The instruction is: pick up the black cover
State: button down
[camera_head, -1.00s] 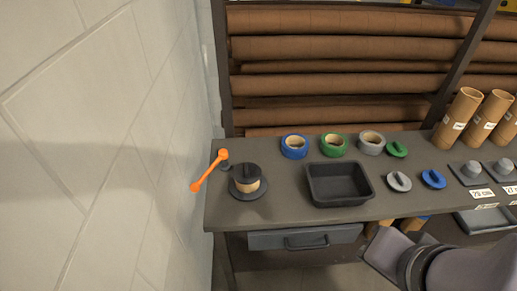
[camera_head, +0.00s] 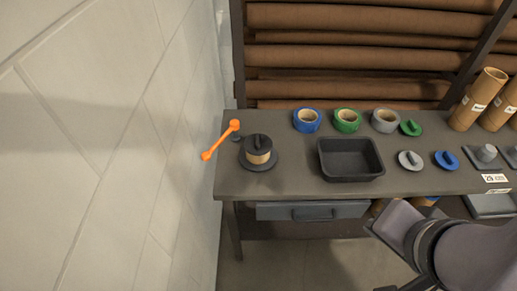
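The black cover (camera_head: 258,142) is a round dark lid with a raised ridge grip. It sits on top of a tan roll (camera_head: 258,157), which stands on a round dark base (camera_head: 259,166) at the left end of the bench. My arm shows at the lower right, in front of the bench and well apart from the cover. The fingertips of my gripper cannot be made out, so its opening does not show.
An orange bar (camera_head: 221,140) stands out at the bench's left end, close to the cover. A black tray (camera_head: 350,159) lies to the right. Blue (camera_head: 306,120), green (camera_head: 347,121) and grey (camera_head: 385,121) tape rolls stand behind it. A pale wall (camera_head: 120,140) bounds the left.

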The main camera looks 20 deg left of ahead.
aim_at(256, 144)
jog(key=i+u, duration=0.15)
jog(key=u, duration=0.3)
jog(key=i+u, duration=0.15)
jog(key=u, duration=0.3)
jog(key=i+u, duration=0.2)
jog(key=u, duration=0.25)
jog(key=i+l+u, duration=0.1)
jog(key=u, duration=0.4)
